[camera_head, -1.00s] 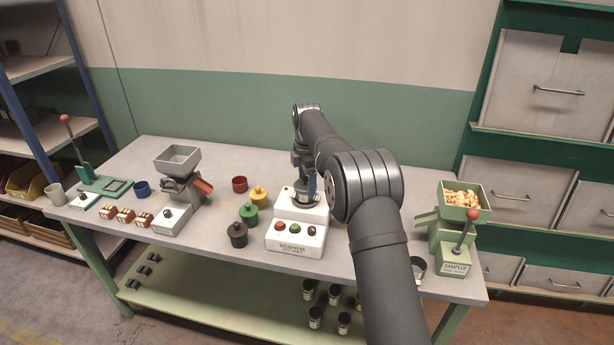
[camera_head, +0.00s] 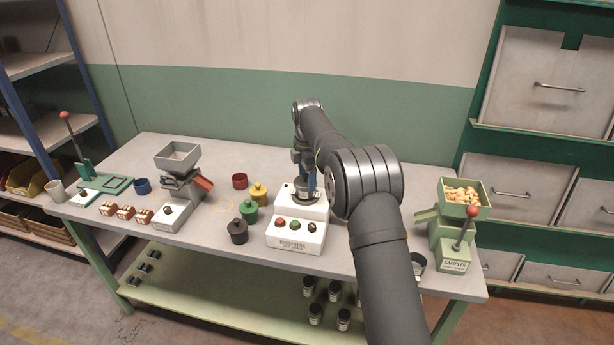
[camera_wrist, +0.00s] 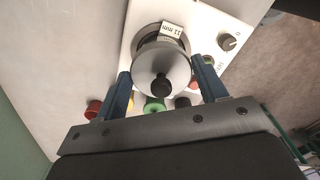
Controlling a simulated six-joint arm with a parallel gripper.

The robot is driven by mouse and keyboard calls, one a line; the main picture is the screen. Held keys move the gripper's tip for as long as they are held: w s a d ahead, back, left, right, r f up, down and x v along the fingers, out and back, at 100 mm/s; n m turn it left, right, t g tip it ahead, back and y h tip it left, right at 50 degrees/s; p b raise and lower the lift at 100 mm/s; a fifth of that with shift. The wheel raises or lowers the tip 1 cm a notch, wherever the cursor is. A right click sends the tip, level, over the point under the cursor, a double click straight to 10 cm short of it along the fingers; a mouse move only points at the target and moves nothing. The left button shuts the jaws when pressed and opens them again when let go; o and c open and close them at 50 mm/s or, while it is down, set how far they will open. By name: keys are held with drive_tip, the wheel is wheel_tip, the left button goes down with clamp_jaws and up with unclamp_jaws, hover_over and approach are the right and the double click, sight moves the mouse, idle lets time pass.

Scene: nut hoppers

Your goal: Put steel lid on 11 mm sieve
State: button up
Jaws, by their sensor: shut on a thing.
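The steel lid (camera_wrist: 176,66) is a round, shiny disc with a black knob, seen between the blue fingers of my gripper (camera_wrist: 161,68) in the wrist view. My gripper is shut on the lid. The 11 mm sieve (camera_wrist: 157,38) shows just beyond the lid, with its white "11 mm" label; the lid hides most of it. I cannot tell whether the lid touches the sieve rim. In the head view my gripper (camera_head: 306,182) is over the white shaker (camera_head: 296,234), where the sieve stands; the lid is hard to make out there.
A grey hopper (camera_head: 178,158) stands further left, and a green sampler (camera_head: 455,232) with nuts at the right.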

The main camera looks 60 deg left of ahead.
drive_tip(key=shift+f, duration=0.45)
idle(0.7)
drive_tip(key=o, duration=1.3)
drive_tip(key=shift+c, duration=0.2)
drive_tip(key=shift+r, duration=3.5)
drive_tip(key=shift+f, duration=0.1)
drive_tip(key=shift+f, duration=3.15)
